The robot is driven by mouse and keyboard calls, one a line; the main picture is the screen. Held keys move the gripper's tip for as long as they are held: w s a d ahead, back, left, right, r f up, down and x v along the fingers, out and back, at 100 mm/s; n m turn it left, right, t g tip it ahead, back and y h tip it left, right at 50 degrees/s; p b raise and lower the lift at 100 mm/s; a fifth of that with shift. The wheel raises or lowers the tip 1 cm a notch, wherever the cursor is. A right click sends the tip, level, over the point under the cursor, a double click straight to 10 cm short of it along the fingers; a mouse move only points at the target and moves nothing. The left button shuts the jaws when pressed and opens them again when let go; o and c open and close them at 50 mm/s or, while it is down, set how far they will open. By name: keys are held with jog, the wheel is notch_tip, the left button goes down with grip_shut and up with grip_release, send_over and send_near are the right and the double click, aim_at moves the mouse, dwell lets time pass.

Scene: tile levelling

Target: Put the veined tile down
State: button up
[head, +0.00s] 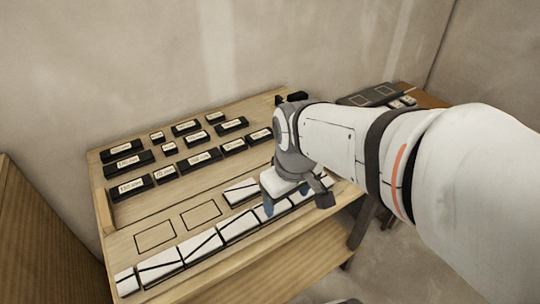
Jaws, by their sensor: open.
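Several white tiles with dark veins lie in a row (201,245) along the front of the wooden board. Another white veined tile (240,191) lies behind the row, just left of my gripper. I cannot tell which of them the task means. My gripper (284,201) is open, low over the right part of the row, with bluish fingertips. The wrist and fingers hide part of the tiles there, and I cannot tell whether the fingers touch a tile.
Two empty outlined rectangles, a left one (154,236) and a right one (201,215), lie behind the row. Several black labelled blocks (199,159) stand at the back of the wooden board (118,222). A dark tray (371,96) sits on another table at right. My arm covers the right side.

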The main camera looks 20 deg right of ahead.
jog(key=m, duration=0.1)
jog(key=s+m, duration=0.2)
jog(key=shift+s+d+m, duration=0.15)
jog(key=shift+d+m, duration=0.1)
jog(key=shift+m, duration=0.15)
notch_tip(320, 180, up, 4)
jog(key=p, duration=0.3)
jog(key=shift+s+f+t, duration=0.1)
jog(key=shift+f+t, duration=0.05)
jog(key=shift+t, duration=0.15)
dwell(0.3)
